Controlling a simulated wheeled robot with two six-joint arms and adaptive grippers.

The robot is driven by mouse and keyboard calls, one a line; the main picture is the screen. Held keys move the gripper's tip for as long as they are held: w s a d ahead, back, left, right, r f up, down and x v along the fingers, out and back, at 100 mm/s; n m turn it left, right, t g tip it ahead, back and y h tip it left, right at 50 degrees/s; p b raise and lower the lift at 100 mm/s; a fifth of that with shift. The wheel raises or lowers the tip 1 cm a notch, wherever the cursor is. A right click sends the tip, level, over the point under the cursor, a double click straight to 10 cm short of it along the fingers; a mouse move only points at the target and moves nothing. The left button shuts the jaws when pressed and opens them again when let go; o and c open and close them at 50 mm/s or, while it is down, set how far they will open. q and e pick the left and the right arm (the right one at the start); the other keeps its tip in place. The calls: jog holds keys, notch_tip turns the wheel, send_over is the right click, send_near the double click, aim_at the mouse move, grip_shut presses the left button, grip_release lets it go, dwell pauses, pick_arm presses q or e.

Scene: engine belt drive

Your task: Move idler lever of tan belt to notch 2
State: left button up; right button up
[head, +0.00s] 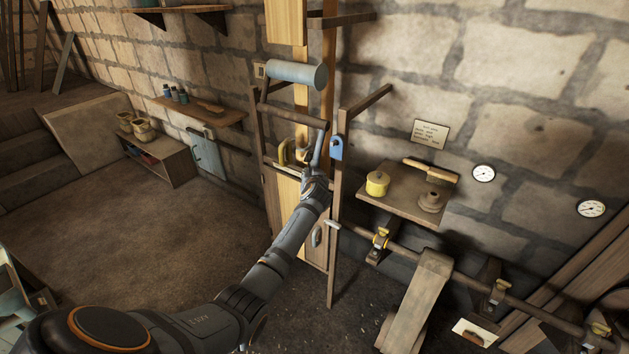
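My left arm reaches in from the bottom left to a wooden frame at the wall. My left gripper (316,180) is at the frame's right post, small in the view; whether its fingers are open or shut is unclear. A slim grey-blue bar (318,150) rises just above it; I cannot tell whether it is a lever or a finger. A blue tag (336,148) hangs on the right post. No notches can be made out. My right gripper is not in view.
A wall shelf (398,200) right of the frame carries a yellow pot (377,184) and a brown pot (431,201). Open floor (150,240) lies left.

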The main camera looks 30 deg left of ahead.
pick_arm(q)
jog(key=v, duration=0.7)
jog(key=shift+s+d, duration=0.15)
jog(key=shift+s, duration=0.05)
jog(key=s+d+f+m+g+h+b, duration=0.15)
jog(key=s+f, duration=0.45)
jog(key=f, duration=0.7)
jog(key=s+d+f+m+g+h+b, duration=0.15)
jog(key=s+f, duration=0.35)
jog(key=f, duration=0.8)
jog(key=s+d+f+m+g+h, duration=0.15)
jog(key=s+f, duration=0.45)
jog(key=f, duration=0.8)
jog(key=s+d+f+g+b, duration=0.1)
jog(key=s+f+g, duration=0.1)
jog(key=s+f, duration=0.5)
jog(key=s+d+f+g+h, duration=0.1)
jog(key=s+f, duration=0.6)
jog(key=s, duration=1.2)
jog(key=s+d+f+g+h+b, duration=0.1)
jog(key=s+f+g, duration=0.2)
jog(key=s+f, duration=0.4)
jog(key=s, duration=0.7)
jog(key=shift+d+b, duration=0.2)
jog(key=shift+b, duration=0.15)
jog(key=shift+w+n, duration=0.15)
jog(key=shift+n, duration=0.1)
